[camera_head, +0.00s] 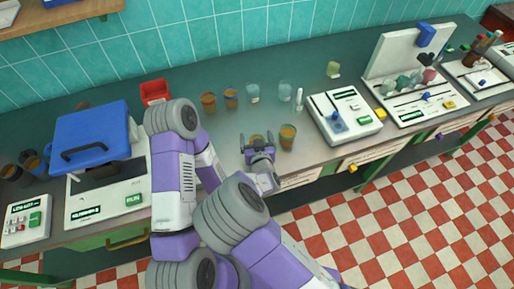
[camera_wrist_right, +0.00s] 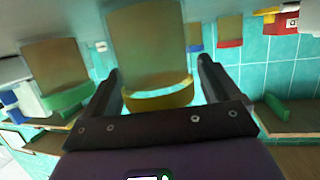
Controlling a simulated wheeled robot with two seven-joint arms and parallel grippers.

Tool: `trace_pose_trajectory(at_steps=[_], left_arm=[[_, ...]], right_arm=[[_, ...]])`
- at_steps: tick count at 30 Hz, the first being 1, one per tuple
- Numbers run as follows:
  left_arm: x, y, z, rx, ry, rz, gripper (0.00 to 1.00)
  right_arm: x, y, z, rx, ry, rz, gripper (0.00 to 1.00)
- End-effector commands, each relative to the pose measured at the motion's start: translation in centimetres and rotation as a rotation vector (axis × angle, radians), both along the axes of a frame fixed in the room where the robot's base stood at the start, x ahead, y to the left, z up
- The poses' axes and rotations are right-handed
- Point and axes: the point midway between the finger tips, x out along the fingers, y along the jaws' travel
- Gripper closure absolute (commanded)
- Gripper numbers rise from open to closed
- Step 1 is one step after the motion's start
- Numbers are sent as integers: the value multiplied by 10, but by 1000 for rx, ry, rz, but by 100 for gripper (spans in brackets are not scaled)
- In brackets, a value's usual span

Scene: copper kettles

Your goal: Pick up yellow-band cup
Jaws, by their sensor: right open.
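The yellow-band cup (camera_wrist_right: 148,50) is brownish and see-through. In the right wrist view it appears upside down between the two fingers of my right gripper (camera_wrist_right: 160,80), with its yellow band (camera_wrist_right: 158,97) near the gripper's palm. In the head view the cup (camera_head: 257,138) is partly hidden by my right gripper (camera_head: 256,146), which is open around it at the counter's front part. I cannot tell whether either finger touches the cup. My left gripper does not show in the head view.
A green-band cup (camera_head: 288,136) stands close to the right of the gripper. Cups with red (camera_head: 208,102) and blue (camera_head: 231,98) bands stand farther back. Clear cups (camera_head: 253,92), a white device (camera_head: 344,112), a red bin (camera_head: 155,92) and a blue-lidded machine (camera_head: 92,137) are also on the counter.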

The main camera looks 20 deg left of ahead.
Motion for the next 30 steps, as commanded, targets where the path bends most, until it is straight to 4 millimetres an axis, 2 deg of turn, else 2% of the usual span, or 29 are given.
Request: trace_pose_trajectory(at_steps=[5,17,25,30], left_arm=[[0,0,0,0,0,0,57],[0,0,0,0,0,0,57],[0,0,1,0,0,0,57],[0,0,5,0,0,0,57]], right_arm=[[0,0,0,-1,1,-1,11],[0,0,0,-1,1,-1,69],[0,0,4,2,-1,0,70],[0,0,27,6,-3,-1,70]])
